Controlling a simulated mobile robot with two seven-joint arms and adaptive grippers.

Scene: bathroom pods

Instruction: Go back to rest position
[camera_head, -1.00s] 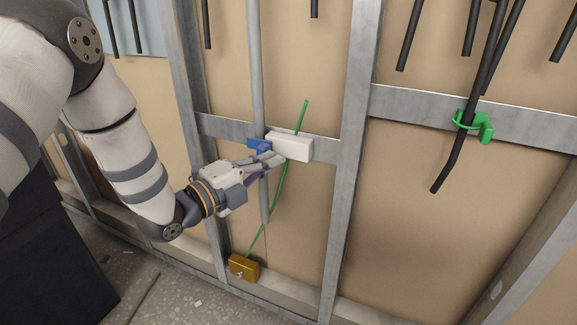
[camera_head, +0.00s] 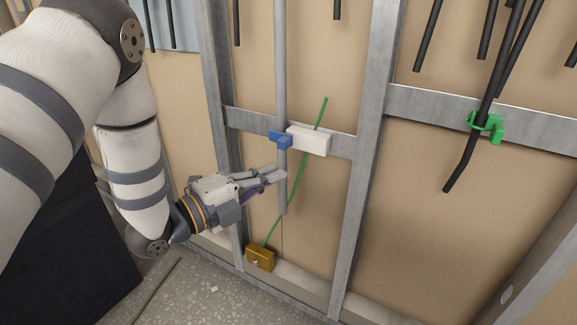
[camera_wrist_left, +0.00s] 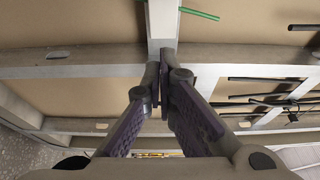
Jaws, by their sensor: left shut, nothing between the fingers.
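My left gripper (camera_head: 272,176) is shut and empty. In the head view its fingertips are in front of or beside the lower part of the vertical grey pipe (camera_head: 281,75); I cannot tell if they touch it. The left wrist view shows the two fingers (camera_wrist_left: 164,95) closed together. A blue clip (camera_head: 280,139) and a white block (camera_head: 308,141) sit on the metal crossbar, just above the gripper. My right gripper is not in view.
A green cable (camera_head: 297,185) runs from behind the white block down to a brown-yellow box (camera_head: 260,257) near the floor. Metal studs (camera_head: 360,165) frame the wall. Black pipes hang at the right, one in a green clip (camera_head: 487,125). Open floor (camera_head: 210,285) lies at the lower left.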

